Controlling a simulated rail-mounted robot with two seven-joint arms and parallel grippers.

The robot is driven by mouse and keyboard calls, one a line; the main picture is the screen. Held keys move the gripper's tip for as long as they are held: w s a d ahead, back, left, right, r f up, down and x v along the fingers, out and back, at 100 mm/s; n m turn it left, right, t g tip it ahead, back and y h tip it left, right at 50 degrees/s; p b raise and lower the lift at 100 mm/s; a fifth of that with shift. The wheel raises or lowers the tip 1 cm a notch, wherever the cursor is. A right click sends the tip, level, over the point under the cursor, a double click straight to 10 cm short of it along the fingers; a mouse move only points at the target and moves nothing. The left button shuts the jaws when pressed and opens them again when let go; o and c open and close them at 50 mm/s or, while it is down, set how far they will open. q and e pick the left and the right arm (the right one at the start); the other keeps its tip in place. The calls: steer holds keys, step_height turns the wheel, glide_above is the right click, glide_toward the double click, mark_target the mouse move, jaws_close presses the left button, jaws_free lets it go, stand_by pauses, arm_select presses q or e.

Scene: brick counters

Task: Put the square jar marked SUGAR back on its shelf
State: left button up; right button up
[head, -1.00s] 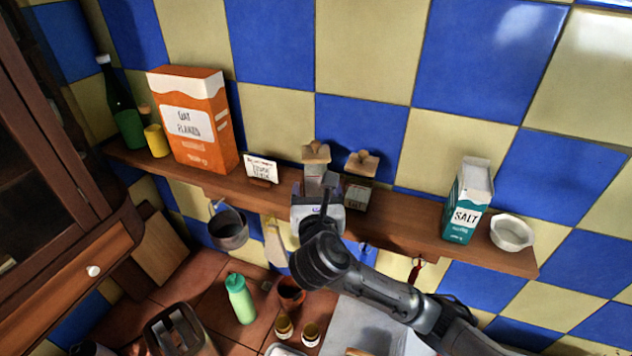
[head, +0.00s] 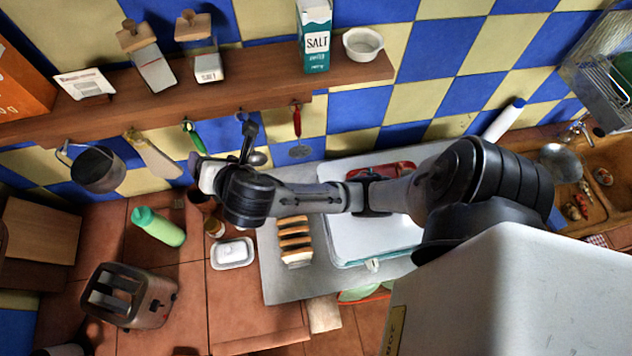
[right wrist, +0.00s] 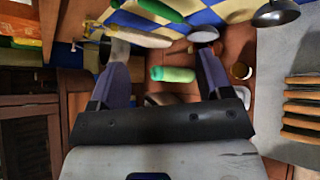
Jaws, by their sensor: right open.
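Two square glass jars with wooden lids stand side by side on the wooden shelf (head: 240,99) in the head view. The left jar (head: 156,70) has a pale front with no word I can read, so I cannot confirm that it is SUGAR. The right jar (head: 208,68) has a small label that seems to read SALT. My right gripper (head: 203,172) is below the shelf, apart from both jars. In the right wrist view its fingers (right wrist: 160,52) are spread with nothing held between them; a green bottle shows beyond. My left gripper is not in view.
On the shelf are a SALT carton (head: 315,36), a white bowl (head: 363,44) and a small card (head: 86,84). A pan (head: 97,170) and utensils hang below it.

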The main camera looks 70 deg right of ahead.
steer(key=s+a+f+m+g+y, duration=0.2)
steer(key=s+f+m+g+y, duration=0.1)
steer(key=s+f+m, duration=0.6)
steer(key=s+a+f+m+g+y, duration=0.3)
steer(key=s+f+m, duration=0.7)
steer(key=s, duration=0.4)
steer(key=shift+s+f+g+y, duration=0.3)
steer(key=shift+s+f+g, duration=0.15)
steer(key=shift+g, duration=0.45)
step_height(320, 180, up, 3)
steer(key=p, duration=0.3)
steer(key=shift+r, duration=0.2)
